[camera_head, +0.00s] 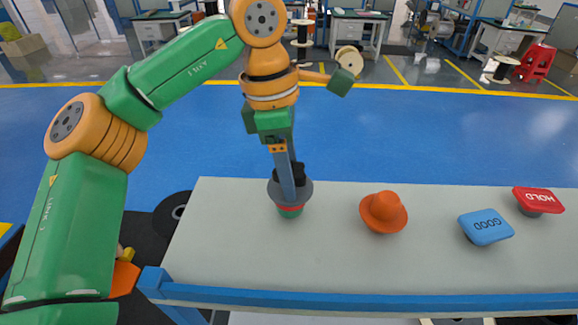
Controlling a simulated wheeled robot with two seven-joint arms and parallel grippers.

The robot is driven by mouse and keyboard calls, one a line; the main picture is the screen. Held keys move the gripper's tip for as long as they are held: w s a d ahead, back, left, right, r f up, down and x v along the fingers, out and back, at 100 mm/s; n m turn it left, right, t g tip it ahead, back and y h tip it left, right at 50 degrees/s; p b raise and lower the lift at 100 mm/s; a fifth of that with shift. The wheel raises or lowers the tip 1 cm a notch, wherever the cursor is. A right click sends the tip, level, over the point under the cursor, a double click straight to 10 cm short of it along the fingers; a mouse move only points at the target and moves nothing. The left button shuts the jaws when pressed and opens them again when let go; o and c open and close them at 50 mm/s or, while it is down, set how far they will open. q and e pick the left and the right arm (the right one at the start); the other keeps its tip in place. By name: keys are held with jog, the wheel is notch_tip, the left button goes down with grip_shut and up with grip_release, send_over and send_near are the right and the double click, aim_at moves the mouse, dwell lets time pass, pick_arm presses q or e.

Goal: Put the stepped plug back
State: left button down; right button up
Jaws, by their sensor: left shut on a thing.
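The stepped plug (276,187) appears to be the round piece with a dark grey flange, a black upper part, a red band and a green lower end. It is upright at the left part of the grey table (230,245). My left gripper (290,192) points straight down and is shut on it from above, its fingers hiding part of the black top. I cannot tell whether its lower end rests on the table or hangs just above. My right gripper is not in view.
An orange domed piece with a wide brim (384,212) stands right of the plug. Farther right are a blue GOOD sign (486,227) and a red HOLD sign (538,200). A blue rail (370,298) runs along the table's front edge. The tabletop between these is bare.

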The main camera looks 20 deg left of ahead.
pick_arm(q)
jog(key=shift+f+b, duration=0.3)
jog(key=shift+f, duration=0.15)
grip_release()
jog(key=shift+d, duration=0.1)
jog(key=r, duration=0.4)
jog(key=a+r, duration=0.1)
jog(key=r, duration=0.1)
jog(key=shift+s+r+p, duration=0.1)
jog(key=shift+p, duration=0.3)
jog(key=shift+s+r, duration=0.1)
jog(key=shift+r, duration=0.4)
